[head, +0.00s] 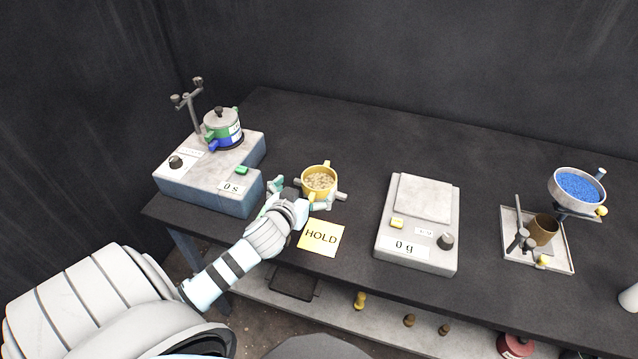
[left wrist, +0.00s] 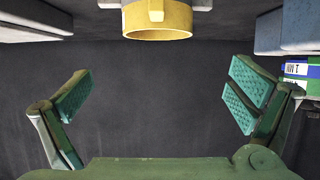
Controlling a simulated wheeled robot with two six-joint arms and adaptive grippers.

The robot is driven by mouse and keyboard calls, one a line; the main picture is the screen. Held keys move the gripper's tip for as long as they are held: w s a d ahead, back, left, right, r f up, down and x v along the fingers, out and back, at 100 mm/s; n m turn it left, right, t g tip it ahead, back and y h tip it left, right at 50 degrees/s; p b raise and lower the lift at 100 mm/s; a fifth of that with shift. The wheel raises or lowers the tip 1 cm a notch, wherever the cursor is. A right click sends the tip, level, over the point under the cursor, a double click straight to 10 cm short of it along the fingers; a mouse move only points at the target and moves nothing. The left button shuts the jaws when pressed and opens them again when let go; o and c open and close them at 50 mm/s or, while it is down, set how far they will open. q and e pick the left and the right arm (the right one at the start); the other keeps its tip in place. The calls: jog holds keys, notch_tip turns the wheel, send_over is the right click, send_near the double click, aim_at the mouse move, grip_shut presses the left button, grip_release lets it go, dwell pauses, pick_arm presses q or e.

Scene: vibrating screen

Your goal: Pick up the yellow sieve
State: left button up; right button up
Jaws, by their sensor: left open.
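The yellow sieve (head: 306,188) is a small round ring with short tabs and beige grains inside. It sits on the dark table just behind the yellow HOLD card. In the left wrist view the sieve (left wrist: 158,28) shows at the top middle, ahead of the fingers and cut off by the frame edge. My left gripper (head: 299,194) is open and empty, low beside the sieve's near left side. My right gripper is not in view.
A grey shaker base (head: 205,200) with a lidded green and blue sieve stack (head: 222,128) stands left. The HOLD card (head: 321,238) lies in front. A grey scale (head: 415,255) stands right. A bowl of blue grains (head: 578,187) and a tray (head: 555,262) are farther right.

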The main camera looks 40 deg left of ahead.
pick_arm(q)
jog(key=b, duration=0.2)
send_near(325, 171)
jog(key=x, duration=0.4)
jog(key=shift+a, duration=0.1)
jog(key=shift+w+f, duration=0.15)
jog(key=shift+w, duration=0.15)
jog(key=shift+s, duration=0.1)
jog(key=c, duration=1.2)
